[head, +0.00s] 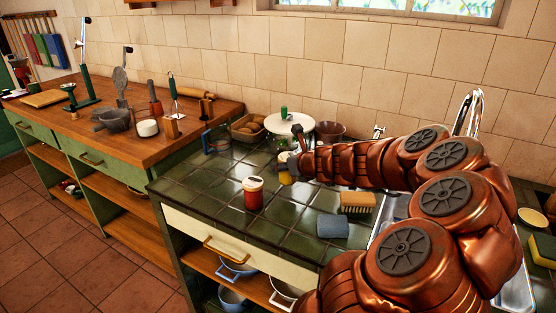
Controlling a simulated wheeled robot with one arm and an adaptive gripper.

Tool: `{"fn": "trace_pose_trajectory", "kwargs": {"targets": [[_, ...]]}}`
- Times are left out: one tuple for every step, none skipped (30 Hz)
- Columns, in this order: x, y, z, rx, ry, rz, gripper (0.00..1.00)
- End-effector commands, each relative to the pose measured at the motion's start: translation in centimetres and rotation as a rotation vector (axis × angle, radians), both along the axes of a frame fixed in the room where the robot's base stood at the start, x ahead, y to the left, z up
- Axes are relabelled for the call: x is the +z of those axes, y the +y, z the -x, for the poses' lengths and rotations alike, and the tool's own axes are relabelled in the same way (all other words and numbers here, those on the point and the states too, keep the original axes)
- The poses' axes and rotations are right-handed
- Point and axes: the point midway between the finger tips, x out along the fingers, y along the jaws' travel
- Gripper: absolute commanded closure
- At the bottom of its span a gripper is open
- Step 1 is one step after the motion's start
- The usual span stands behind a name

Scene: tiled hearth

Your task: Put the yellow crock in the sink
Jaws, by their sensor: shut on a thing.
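My copper-coloured arm reaches left across the green tiled counter in the head view. My gripper (292,168) is at its far end, over the back middle of the counter, and is shut on the yellow crock (285,178).
A red jar with a white lid (253,194) stands left of the gripper. A blue-grey block (332,226) and a brush (357,202) lie between crock and sink. Behind are a white cake stand (290,126), a brown pot (330,132) and a basket (247,128).

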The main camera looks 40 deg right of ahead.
Motion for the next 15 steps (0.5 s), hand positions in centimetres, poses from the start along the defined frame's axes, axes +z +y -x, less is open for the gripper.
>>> {"fn": "trace_pose_trajectory", "kwargs": {"targets": [[-0.1,-0.5,-0.8,0.002,0.001,0.0,0.96],[-0.2,-0.6,-1.3,0.003,0.001,-0.001,0.96],[-0.2,-1.0,-1.8,0.003,0.001,0.001,0.96],[-0.2,-1.4,-2.2,0.002,0.0,0.001,0.96],[-0.2,-1.8,-2.5,0.0,0.0,0.002,0.96],[-0.3,-2.1,-3.1,0.001,0.002,0.002,0.96],[-0.4,-2.3,-3.5,0.002,0.002,0.002,0.96],[-0.5,-2.5,-3.9,0.003,0.003,0.001,0.96],[-0.6,-2.9,-4.4,0.003,0.003,0.001,0.96],[-0.6,-3.2,-4.8,0.002,0.002,0.002,0.96],[-0.5,-3.5,-5.2,0.004,0.002,0.002,0.96],[-0.6,-3.8,-5.7,0.005,0.001,0.003,0.96],[-0.7,-3.9,-6.1,0.006,0.001,0.002,0.96],[-0.7,-4.2,-6.4,0.006,0.002,0.001,0.96],[-0.8,-4.5,-6.7,0.005,0.002,0.0,0.96]]}}
